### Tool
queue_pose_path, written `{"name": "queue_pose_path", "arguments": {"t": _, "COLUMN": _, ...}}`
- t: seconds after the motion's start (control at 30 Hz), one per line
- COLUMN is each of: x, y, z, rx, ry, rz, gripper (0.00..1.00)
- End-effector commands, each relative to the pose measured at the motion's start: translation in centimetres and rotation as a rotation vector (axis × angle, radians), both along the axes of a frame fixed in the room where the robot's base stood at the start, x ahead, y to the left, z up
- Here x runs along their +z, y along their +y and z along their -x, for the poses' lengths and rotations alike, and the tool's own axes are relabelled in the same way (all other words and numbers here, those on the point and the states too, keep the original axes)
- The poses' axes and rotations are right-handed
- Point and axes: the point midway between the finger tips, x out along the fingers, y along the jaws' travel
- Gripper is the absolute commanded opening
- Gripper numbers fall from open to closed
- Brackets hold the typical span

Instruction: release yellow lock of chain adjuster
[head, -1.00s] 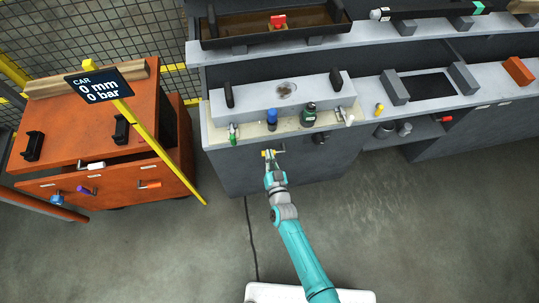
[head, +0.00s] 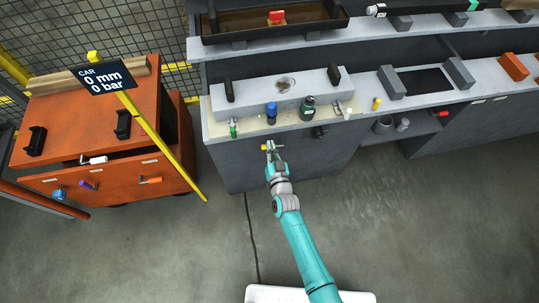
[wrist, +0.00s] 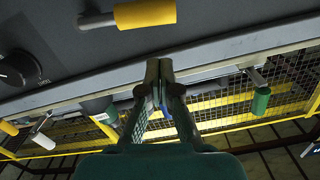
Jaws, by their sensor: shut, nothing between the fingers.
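The yellow lock is a yellow-sleeved handle on a thin metal pin, on the dark front of the bench. In the head view the yellow lock (head: 264,148) is partly hidden behind my gripper. In the wrist view the yellow lock (wrist: 146,14) lies at the top, just beyond my fingertips. My gripper (head: 270,147) overlaps it in the head view. In the wrist view my gripper (wrist: 158,68) is shut and empty, with a gap in the picture between its tips and the yellow sleeve. Whether they touch cannot be told from the head view.
A black knob (wrist: 18,68) is on the same front panel. An orange cabinet (head: 150,172) is at left. The floor in front is clear.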

Motion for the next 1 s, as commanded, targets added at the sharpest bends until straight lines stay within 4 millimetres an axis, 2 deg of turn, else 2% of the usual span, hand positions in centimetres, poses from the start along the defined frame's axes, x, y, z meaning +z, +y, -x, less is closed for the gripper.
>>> {"name": "queue_pose_path", "arguments": {"t": 0.07, "x": 1.0, "y": -0.2, "z": -0.9, "rx": -0.002, "ry": -0.003, "rz": -0.001, "gripper": 0.00}}
{"name": "queue_pose_path", "arguments": {"t": 0.37, "x": 0.9, "y": -1.1, "z": 2.4, "rx": 0.000, "ry": -0.001, "rz": -0.001, "gripper": 0.00}}
{"name": "queue_pose_path", "arguments": {"t": 0.7, "x": 1.2, "y": -2.5, "z": 7.1, "rx": 0.000, "ry": -0.001, "rz": 0.000, "gripper": 0.00}}
{"name": "queue_pose_path", "arguments": {"t": 1.0, "x": 1.4, "y": -3.0, "z": 8.8, "rx": -0.001, "ry": -0.003, "rz": -0.001, "gripper": 0.00}}
